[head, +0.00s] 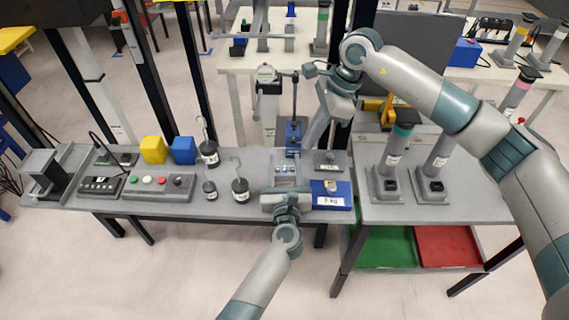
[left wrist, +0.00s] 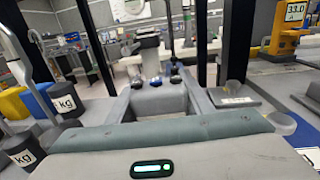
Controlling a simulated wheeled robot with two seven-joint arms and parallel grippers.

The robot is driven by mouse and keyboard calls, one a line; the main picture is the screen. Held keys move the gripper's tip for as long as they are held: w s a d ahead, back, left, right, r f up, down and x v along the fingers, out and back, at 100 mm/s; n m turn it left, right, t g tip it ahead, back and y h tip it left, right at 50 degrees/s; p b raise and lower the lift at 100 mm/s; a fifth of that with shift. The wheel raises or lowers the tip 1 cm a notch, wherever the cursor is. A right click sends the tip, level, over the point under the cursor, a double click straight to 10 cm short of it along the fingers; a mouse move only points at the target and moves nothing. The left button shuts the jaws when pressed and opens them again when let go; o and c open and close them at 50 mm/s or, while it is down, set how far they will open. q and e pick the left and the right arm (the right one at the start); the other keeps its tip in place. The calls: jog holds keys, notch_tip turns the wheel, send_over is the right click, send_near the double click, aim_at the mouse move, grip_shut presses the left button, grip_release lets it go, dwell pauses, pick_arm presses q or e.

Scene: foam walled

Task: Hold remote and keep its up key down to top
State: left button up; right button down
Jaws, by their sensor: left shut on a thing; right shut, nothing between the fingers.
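My left gripper (head: 287,174) reaches up from the bottom of the head view and is shut on a grey box-like remote. In the left wrist view the remote (left wrist: 158,100) sits between the two fingers, with small dark blue keys on its far top edge. My right gripper (head: 306,147) comes down from the upper right, shut and empty, with its tips just beyond the left gripper. I cannot tell whether its tips touch a key, or which key is the up key. A stand with a blue base (head: 293,138) is behind, partly hidden by the right arm.
A button box (head: 158,186), yellow block (head: 153,149), blue block (head: 183,150) and hooked weights (head: 240,188) lie left. Two grey cylinder stands (head: 388,180) occupy the right table. My right arm spans the upper right.

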aim_at(292, 170)
dwell(0.3)
jog(key=a+m+t+y, duration=0.1)
jog(key=m, duration=0.4)
jog(key=a+r+m+t+y, duration=0.1)
jog(key=m+t+y, duration=0.1)
jog(key=m, duration=0.3)
jog(key=s+a+r+m+t+y, duration=0.1)
jog(key=m, duration=0.4)
jog(key=shift+s, duration=0.1)
jog(key=shift+f, duration=0.2)
notch_tip(292, 170, down, 9)
jog(key=shift+r, duration=0.2)
dwell(0.5)
